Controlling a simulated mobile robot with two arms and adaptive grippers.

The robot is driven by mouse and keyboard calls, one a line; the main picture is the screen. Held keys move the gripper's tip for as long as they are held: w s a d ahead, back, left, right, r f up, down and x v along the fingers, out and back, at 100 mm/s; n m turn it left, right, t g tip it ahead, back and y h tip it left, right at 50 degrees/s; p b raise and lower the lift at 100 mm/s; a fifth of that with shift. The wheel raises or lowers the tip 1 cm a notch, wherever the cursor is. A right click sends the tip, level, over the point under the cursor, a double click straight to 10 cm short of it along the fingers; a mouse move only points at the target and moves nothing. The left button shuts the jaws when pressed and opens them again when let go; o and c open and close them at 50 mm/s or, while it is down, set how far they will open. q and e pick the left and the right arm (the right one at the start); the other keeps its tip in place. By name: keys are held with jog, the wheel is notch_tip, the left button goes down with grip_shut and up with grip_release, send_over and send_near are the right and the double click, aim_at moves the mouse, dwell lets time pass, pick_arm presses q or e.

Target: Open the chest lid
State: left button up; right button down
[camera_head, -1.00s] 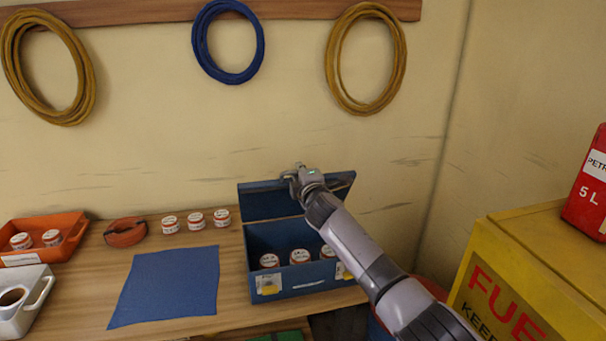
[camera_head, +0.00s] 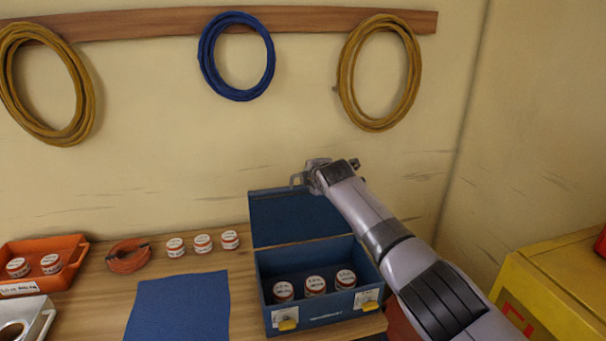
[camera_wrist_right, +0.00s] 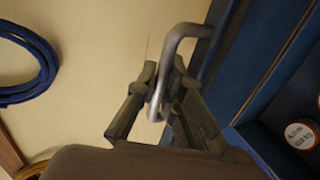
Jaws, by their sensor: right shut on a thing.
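The blue chest (camera_head: 322,311) stands on the wooden bench with its lid (camera_head: 290,217) up, the inner face toward me. My right gripper (camera_head: 308,177) is at the lid's top edge. In the right wrist view my right gripper (camera_wrist_right: 160,95) is shut on a bent grey metal handle (camera_wrist_right: 180,38) beside the blue lid. Several white jars with red-brown bands, such as one jar (camera_head: 315,286), sit in the chest. Two yellow latches (camera_head: 287,324) show on its front. My forearm covers the lid's right part. My left gripper is not in view.
A blue cloth (camera_head: 178,308) and jars (camera_head: 202,243) are left of the chest. An orange tray (camera_head: 72,252) and a coiled orange cord (camera_head: 128,257) are farther left. A yellow cabinet (camera_head: 560,295) stands at the right. The wall is close behind the lid.

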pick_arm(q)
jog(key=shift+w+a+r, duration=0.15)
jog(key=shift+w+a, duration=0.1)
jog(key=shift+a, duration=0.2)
pick_arm(e)
jog(key=shift+w+a, duration=0.15)
jog(key=shift+w, duration=0.2)
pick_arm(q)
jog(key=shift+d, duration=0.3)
pick_arm(e)
jog(key=c, duration=2.1)
grip_release()
jog(key=o, duration=0.4)
jog(key=shift+s, duration=0.1)
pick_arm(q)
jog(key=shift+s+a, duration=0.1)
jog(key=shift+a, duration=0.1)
pick_arm(e)
jog(key=shift+r, duration=0.1)
jog(key=shift+s+r, duration=0.1)
jog(key=shift+s, duration=0.05)
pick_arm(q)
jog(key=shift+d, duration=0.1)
pick_arm(e)
jog(key=shift+v, duration=5.8)
